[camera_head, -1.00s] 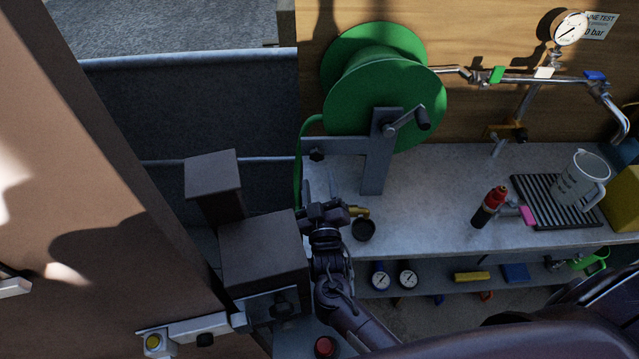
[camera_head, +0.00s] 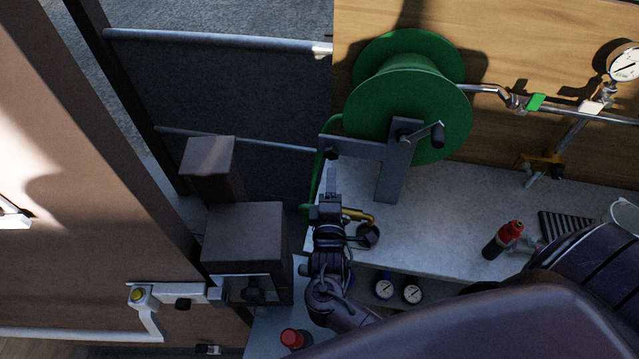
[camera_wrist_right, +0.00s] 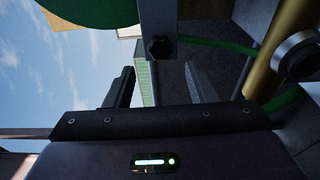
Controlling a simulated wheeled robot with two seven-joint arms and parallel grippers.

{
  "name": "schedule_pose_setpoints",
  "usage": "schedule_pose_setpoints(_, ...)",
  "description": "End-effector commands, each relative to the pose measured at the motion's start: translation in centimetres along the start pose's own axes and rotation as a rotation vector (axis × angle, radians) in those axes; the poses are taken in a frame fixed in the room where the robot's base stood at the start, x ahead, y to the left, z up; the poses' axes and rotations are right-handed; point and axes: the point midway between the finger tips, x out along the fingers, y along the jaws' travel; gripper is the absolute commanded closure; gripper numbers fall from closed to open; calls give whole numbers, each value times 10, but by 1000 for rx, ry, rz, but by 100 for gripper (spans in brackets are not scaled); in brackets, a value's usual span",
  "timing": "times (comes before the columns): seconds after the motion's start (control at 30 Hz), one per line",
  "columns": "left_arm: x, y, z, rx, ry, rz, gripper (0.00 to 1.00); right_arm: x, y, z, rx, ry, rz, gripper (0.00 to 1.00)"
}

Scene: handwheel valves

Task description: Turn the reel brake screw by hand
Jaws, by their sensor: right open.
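The green hose reel (camera_head: 408,95) stands on a grey bracket (camera_head: 395,175) at the bench's left end. The reel brake screw, a small black knob (camera_head: 331,153), sits at the left end of the bracket arm. It also shows in the right wrist view (camera_wrist_right: 158,47), ahead of the fingers and roughly between them. My right gripper (camera_head: 329,180) is just below the screw in the head view. In the wrist view its two fingers (camera_wrist_right: 160,85) are apart with nothing between them, and the knob appears beyond their tips. My left gripper is not in view.
A green hose (camera_head: 314,185) runs down beside the bracket. A brass pipe (camera_head: 358,215) with a round dark end lies right of my gripper. The crank handle (camera_head: 432,135) projects from the reel.

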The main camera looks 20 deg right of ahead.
Motion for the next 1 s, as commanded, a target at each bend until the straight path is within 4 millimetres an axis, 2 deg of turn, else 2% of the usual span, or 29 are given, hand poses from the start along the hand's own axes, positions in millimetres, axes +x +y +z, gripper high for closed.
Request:
schedule_pose_setpoints(0.13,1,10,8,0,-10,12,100,1,0,5,-62,-16,-7,50)
schedule_pose_setpoints(0.23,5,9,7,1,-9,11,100,7,-1,4,-63,-15,-7,50)
schedule_pose_setpoints(0.47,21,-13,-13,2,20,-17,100,32,-3,5,-61,-16,-4,50)
schedule_pose_setpoints(0.57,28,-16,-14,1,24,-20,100,44,-3,5,-61,-14,-4,50)
schedule_pose_setpoints(0.87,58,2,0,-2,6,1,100,80,-4,5,-59,-14,-4,50)
schedule_pose_setpoints(0.9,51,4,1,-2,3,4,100,78,0,5,-60,-13,-7,50)
schedule_pose_setpoints(1.0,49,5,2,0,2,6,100,78,0,5,-61,-13,-8,50)
